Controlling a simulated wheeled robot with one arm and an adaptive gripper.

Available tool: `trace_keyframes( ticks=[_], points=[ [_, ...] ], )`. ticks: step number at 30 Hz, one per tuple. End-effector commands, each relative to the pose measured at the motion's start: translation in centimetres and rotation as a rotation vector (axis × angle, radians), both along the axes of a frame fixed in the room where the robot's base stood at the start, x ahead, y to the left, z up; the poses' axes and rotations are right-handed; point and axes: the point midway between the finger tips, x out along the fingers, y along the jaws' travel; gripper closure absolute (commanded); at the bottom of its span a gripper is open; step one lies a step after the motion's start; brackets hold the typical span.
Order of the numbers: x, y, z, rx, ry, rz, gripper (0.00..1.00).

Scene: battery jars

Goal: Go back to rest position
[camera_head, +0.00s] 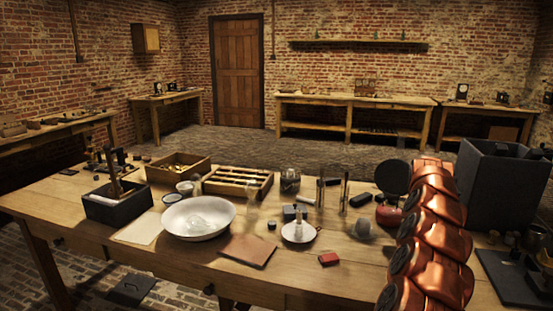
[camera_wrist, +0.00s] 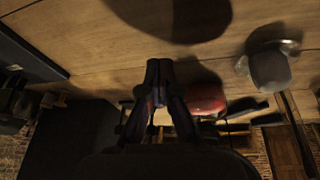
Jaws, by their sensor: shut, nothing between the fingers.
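My gripper (camera_wrist: 158,68) shows in the wrist view with its dark fingers together and nothing between them. It hangs over the wooden table (camera_wrist: 70,35), apart from the objects there. In the head view my copper-coloured arm covers the right end of the table (camera_head: 215,268), and my gripper cannot be made out. A red-based object with a dark round disc (camera_head: 392,178) stands just left of the arm. A red rounded part (camera_wrist: 205,101) shows right of the fingers in the wrist view.
A white basin (camera_head: 180,232), black box (camera_head: 105,208), wooden trays (camera_head: 253,195) and a small white dish (camera_head: 299,236) stand on the table. A grey round object (camera_head: 362,229) is near my arm. A tall dark bin (camera_head: 490,190) is right of it.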

Motion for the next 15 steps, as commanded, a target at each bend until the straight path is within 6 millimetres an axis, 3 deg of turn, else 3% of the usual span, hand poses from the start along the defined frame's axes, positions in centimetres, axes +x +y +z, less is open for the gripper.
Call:
trace_keyframes(
  ticks=[3,8,15],
  points=[
    [-0.1,4.8,0.5,0.058,0.007,0.089,1.00],
    [-1.3,11.0,1.5,0.121,0.026,0.203,1.00],
    [-5.3,19.4,2.8,0.185,0.073,0.360,1.00]
  ],
)
